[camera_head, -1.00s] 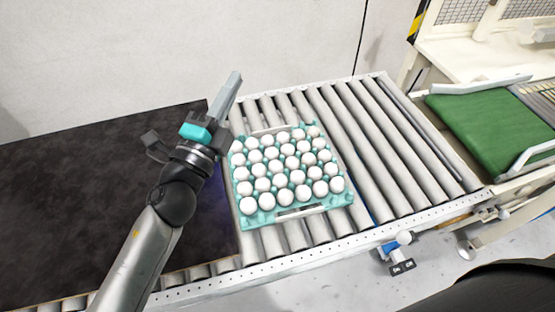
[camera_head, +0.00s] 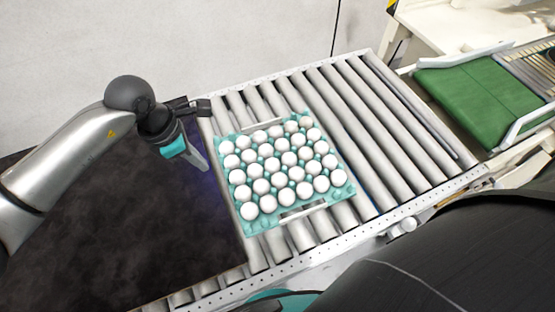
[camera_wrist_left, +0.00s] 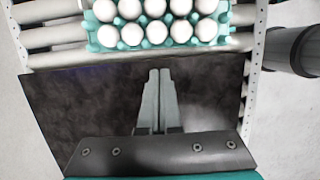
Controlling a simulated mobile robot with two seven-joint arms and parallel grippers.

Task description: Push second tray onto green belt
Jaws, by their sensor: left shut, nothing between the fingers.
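A teal egg tray (camera_head: 340,198) full of white eggs lies on the roller conveyor, slightly turned. Its near side also shows at the top of the left wrist view (camera_wrist_left: 150,44). The green belt (camera_head: 470,105) is at the far right, beyond the rollers. My left gripper (camera_head: 203,165) is over the dark surface, just left of the tray, with a gap between them. Its fingers are together and empty, and in the left wrist view they point toward the tray (camera_wrist_left: 157,75). My right gripper is not in view; a dark part of mine fills the lower right.
The roller conveyor (camera_head: 385,130) has bare rollers between the tray and the green belt. A dark flat surface (camera_head: 130,230) lies left of the rollers. A perforated metal rail (camera_head: 300,262) runs along the conveyor's near edge, and a pale wall stands behind.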

